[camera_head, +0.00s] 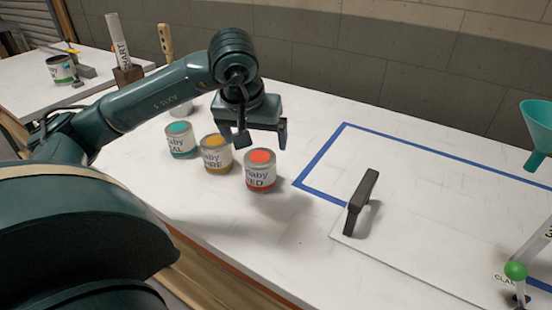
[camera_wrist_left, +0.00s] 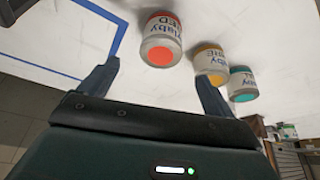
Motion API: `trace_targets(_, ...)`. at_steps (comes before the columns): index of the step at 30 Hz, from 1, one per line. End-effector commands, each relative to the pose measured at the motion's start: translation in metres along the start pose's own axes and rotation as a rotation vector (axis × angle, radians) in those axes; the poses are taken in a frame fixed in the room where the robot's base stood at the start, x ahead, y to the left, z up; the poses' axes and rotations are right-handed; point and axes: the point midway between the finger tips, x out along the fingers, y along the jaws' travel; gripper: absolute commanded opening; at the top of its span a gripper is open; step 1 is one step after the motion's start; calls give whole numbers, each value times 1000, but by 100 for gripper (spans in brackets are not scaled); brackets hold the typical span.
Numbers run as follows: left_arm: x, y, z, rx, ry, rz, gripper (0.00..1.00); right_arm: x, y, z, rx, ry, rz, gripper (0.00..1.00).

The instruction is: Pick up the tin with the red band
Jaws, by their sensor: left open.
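The tin with the red band (camera_head: 260,178) stands upright on the white table, at the right end of a row of tins; its top is red-orange and its label ends in "ED". It also shows in the left wrist view (camera_wrist_left: 161,42), beyond the fingers and nearly between them. My left gripper (camera_head: 263,140) is open and empty, above and slightly behind the tin in the head view, apart from it. Its two fingers also show in the left wrist view (camera_wrist_left: 156,74). My right gripper is not in view.
A yellow-orange tin (camera_head: 216,158) stands close left of the red one, then a teal tin (camera_head: 181,144). Blue tape (camera_head: 325,192) marks the table to the right. A board (camera_head: 415,250) with a dark handle (camera_head: 361,200) lies front right.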

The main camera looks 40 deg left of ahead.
Motion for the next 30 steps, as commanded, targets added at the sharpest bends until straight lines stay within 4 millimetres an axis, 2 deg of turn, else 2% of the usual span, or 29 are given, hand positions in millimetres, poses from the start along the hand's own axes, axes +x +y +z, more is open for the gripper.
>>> trace_targets(10,62,0,1,0,-5,-1,90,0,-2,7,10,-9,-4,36)
trace_targets(17,79,0,1,0,-3,-1,90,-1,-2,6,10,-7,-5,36)
trace_targets(25,117,0,4,-1,-5,0,90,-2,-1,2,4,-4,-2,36)
trace_targets(30,128,-1,4,1,-2,-1,90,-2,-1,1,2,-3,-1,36)
